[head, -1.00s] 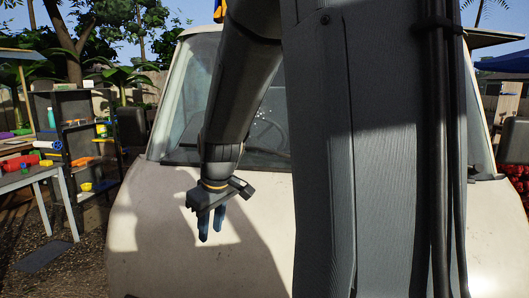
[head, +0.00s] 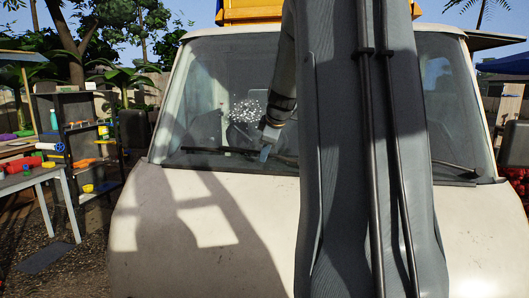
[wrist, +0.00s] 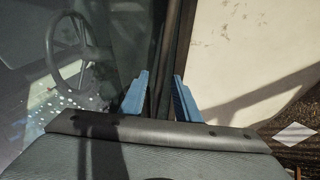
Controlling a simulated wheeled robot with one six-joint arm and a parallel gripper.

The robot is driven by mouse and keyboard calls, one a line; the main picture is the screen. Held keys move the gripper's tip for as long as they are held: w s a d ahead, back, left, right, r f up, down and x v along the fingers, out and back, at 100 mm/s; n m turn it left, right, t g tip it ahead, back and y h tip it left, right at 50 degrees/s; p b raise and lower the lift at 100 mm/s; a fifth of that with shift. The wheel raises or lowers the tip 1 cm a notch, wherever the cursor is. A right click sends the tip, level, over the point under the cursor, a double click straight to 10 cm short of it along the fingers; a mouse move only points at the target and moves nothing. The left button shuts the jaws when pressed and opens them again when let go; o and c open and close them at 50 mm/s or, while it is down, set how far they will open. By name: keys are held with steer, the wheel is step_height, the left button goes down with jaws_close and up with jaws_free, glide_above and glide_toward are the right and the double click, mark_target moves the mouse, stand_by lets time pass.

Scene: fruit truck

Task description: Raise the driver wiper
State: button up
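The driver wiper (head: 220,151) is a thin dark arm lying along the bottom of the windshield, on the steering-wheel side. My gripper (head: 265,153) is at the wiper, low on the glass. In the wrist view my gripper (wrist: 158,95) has its two blue fingers apart, and the dark wiper (wrist: 167,65) runs lengthwise into the gap between them. I cannot tell whether the fingers touch it. The windshield (head: 205,85) carries a patch of white specks (head: 246,111). The steering wheel (wrist: 68,50) shows through the glass. My column hides the middle of the windshield.
The pale truck hood (head: 150,230) slopes below the glass. A second wiper (head: 455,167) lies at the right of the windshield. A dark shelf (head: 80,130) and a grey table (head: 35,178) with coloured items stand at the left.

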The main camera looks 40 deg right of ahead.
steer(key=shift+x, duration=1)
jaws_close()
